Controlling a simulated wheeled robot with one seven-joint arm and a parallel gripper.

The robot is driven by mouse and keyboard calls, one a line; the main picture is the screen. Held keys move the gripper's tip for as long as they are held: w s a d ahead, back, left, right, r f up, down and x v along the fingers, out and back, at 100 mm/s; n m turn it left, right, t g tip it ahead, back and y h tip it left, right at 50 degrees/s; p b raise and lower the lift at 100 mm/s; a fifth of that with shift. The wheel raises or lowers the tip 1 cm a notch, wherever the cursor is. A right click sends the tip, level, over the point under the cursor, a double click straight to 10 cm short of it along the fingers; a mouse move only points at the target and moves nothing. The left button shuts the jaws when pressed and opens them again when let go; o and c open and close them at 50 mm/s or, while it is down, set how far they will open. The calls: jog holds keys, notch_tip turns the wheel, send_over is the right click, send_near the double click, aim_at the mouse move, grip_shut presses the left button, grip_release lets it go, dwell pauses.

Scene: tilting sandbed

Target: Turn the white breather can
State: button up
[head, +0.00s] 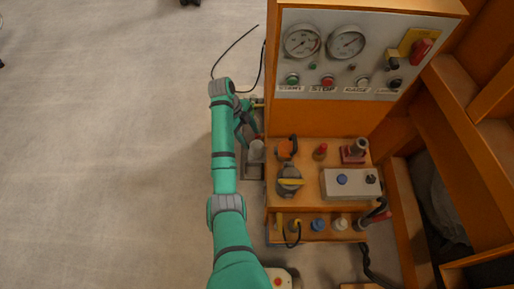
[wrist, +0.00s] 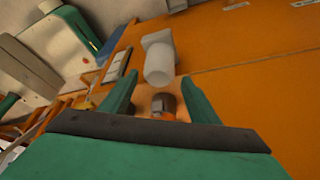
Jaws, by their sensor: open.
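The white breather can (wrist: 159,64) is a pale cylinder on a squarish light base, seen in the wrist view just past my fingertips. My gripper (wrist: 157,78) is open, with one green finger on each side of the can's near end. I cannot tell whether a finger touches it. In the head view, my gripper (head: 246,126) is at the left side of the orange machine. A pale cylinder there (head: 257,150), just below the fingers, looks like the same can. My arm hides part of that area.
The orange machine (head: 318,194) carries a gauge panel (head: 338,78), several knobs and a grey box (head: 346,184). A small grey and orange fitting (wrist: 163,104) sits between my fingers' bases in the wrist view. The floor (head: 100,150) to the left is clear; a thin black cable (head: 232,47) lies behind.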

aim_at(257, 148)
jog(key=x, duration=0.8)
jog(key=shift+s+d+f, duration=0.1)
jog(key=shift+f, duration=0.3)
jog(key=c, duration=0.8)
